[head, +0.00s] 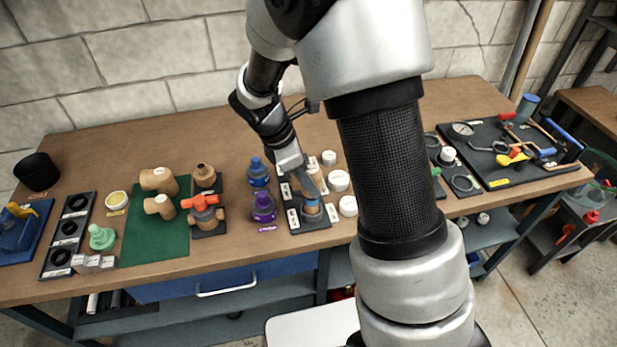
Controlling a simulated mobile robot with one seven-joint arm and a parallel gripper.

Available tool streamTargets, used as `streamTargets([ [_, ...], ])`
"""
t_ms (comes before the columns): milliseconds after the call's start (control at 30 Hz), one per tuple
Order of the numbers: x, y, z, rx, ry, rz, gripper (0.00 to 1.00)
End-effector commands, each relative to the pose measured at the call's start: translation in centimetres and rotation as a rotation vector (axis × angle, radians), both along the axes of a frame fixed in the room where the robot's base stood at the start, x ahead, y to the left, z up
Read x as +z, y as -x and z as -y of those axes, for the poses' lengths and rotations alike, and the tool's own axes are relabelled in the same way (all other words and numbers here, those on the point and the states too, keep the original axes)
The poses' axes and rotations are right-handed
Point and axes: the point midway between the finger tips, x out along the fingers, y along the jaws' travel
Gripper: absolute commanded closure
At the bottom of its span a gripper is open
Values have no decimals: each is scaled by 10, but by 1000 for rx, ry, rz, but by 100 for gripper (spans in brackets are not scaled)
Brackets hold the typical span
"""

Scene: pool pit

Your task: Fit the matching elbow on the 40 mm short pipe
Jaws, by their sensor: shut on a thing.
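My gripper (308,186) reaches down over a narrow black board (310,226) with white labels, near the front edge of the bench. It is shut on a small tan fitting (312,201), which looks like an elbow. The fitting is at a stub on the board's front part; the fingers and arm hide much of it, and I cannot tell whether it sits on the pipe or just above. Two other tan elbows, a rear one (159,180) and a front one (159,206), lie on a green mat (150,240) to the left. I cannot read pipe sizes.
A blue bottle (258,172) and a purple bottle (263,207) stand close left of the board. White caps (338,181) stand close right. An orange-handled valve (205,214) stands beside the mat. A tool board (510,150) lies far right. The bench's back middle is clear.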

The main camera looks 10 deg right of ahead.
Motion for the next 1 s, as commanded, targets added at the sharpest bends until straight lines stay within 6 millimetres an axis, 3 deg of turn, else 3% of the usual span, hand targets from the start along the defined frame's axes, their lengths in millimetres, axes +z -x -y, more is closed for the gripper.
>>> streamTargets([
  [667,-19,0,0,0,1,0,87],
  [1000,-20,0,0,0,0,0,87],
])
